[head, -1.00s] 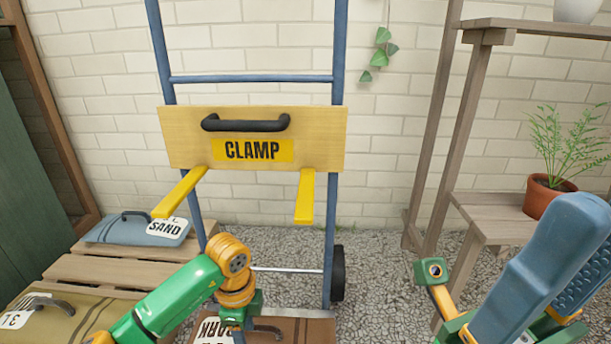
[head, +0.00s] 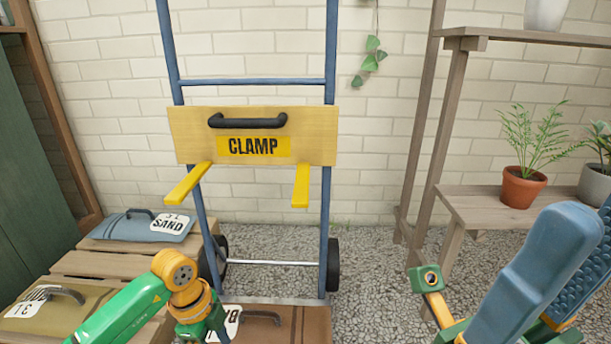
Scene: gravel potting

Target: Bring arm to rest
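My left arm reaches in from the lower left, and its gripper (head: 211,328) points down beside the brown bark bag (head: 293,325). Its fingers are small and partly cut off by the bottom edge, so I cannot tell whether they are open or touch the bag. My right gripper (head: 585,228) is raised close to the camera at the lower right. Its blue fingers point up, with one textured inner face showing. It looks open, with nothing seen between the fingers.
A blue hand truck (head: 326,230) with a yellow CLAMP board (head: 320,140) stands behind the bark bag. A sand bag (head: 130,228) and an olive bag (head: 70,312) lie on wooden pallets at left. A wooden shelf (head: 470,205) holds potted plants at right. Gravel (head: 375,270) lies clear between.

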